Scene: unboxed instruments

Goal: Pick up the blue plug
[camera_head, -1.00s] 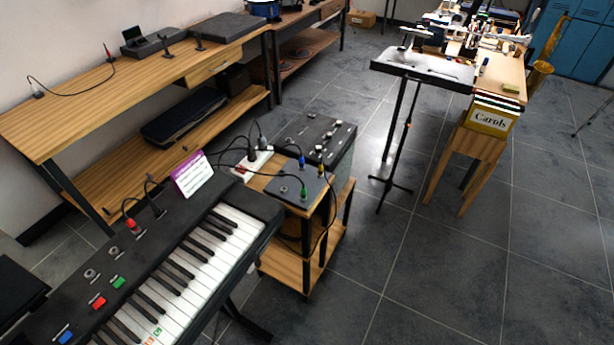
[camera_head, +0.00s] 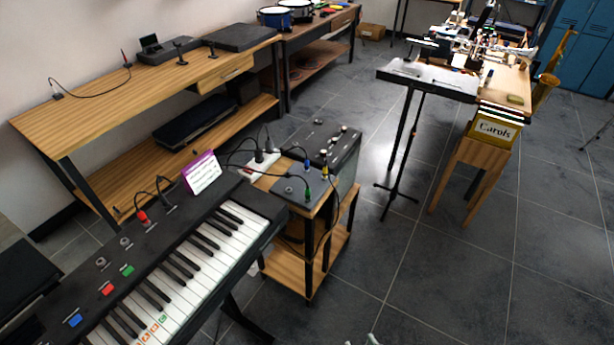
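The blue plug (camera_head: 307,165) stands upright at the back edge of a flat grey box (camera_head: 285,187) on a small wooden stand. It is small in view, and I cannot tell how deep it sits. A green plug (camera_head: 307,193) is on the same box in front of it, and a yellow plug (camera_head: 324,170) is to its right. A black cable runs near the plugs.
A keyboard (camera_head: 190,270) with a red plug (camera_head: 143,216) is at front left. A black amplifier (camera_head: 345,150) adjoins the grey box. A white power strip (camera_head: 262,160) lies behind. A music stand (camera_head: 425,80) is to the right. Floor (camera_head: 450,280) is free at front right.

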